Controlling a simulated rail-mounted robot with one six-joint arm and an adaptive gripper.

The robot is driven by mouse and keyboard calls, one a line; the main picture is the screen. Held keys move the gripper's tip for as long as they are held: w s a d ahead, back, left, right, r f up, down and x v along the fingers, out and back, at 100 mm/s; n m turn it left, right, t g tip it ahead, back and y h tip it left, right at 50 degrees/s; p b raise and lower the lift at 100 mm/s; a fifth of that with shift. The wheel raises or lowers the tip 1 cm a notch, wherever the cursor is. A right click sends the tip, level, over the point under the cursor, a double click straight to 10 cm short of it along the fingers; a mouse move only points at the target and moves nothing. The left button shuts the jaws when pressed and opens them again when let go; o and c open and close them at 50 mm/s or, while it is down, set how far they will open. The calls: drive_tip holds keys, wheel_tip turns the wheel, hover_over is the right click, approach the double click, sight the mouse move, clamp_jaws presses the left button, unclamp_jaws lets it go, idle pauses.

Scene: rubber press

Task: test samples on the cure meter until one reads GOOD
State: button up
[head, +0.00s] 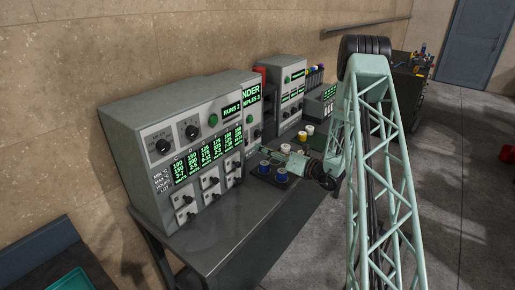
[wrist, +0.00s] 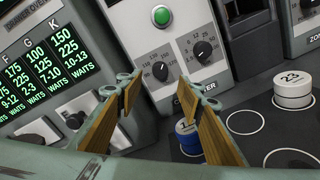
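My gripper (wrist: 155,95) is open and empty in the wrist view, its two tan-padded fingers apart in front of a grey panel. A blue sample pot with a white top (wrist: 187,140) stands just behind the right finger, which partly hides it. A white sample pot (wrist: 293,92) marked with a number, perhaps 23, stands farther right on a dark surface with white circles. In the head view my gripper (head: 272,156) is above the dark sample tray, near two blue-sided pots (head: 281,175). I cannot tell which machine is the cure meter, and no GOOD reading is legible.
A large grey console (head: 180,150) with dials, green readouts and levers fills the bench's left. A display there reads RUNS 2. The panel ahead has a green button (wrist: 162,16) and two dials (wrist: 204,50). More machines (head: 285,90) stand behind. The bench front (head: 225,235) is clear.

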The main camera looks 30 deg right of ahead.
drive_tip(key=shift+v, duration=1.35)
